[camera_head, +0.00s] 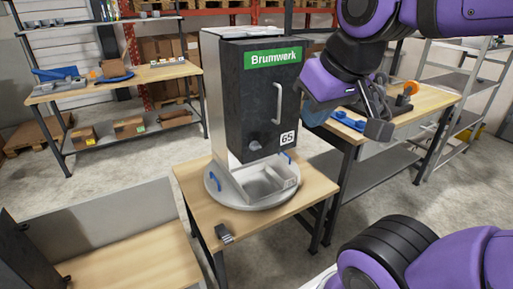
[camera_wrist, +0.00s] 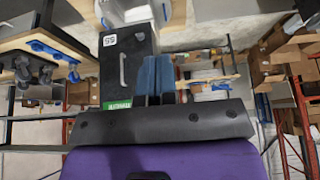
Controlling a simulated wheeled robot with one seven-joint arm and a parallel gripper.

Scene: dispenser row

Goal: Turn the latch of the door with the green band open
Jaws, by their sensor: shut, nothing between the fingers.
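The dispenser's dark door (camera_head: 260,105) bears a green band (camera_head: 273,58) reading "Brumwerk". The door has a pale vertical handle (camera_head: 278,102) and a small grey knob-like latch (camera_head: 254,146) low down, left of a "65" label (camera_head: 288,138). The door looks closed. My gripper (camera_head: 314,114) is beside the door's right edge, its blue fingers pointing down and left. In the wrist view the door (camera_wrist: 113,80) appears upside down beside my shut, empty fingers (camera_wrist: 156,58), with the green band (camera_wrist: 117,105) near the gripper body.
The dispenser stands on a round grey base (camera_head: 222,195) with a tray (camera_head: 265,183), on a wooden table (camera_head: 193,190). A dark clip-like object (camera_head: 224,233) lies at the table's front edge. A workbench (camera_head: 428,100) with blue parts stands behind my arm.

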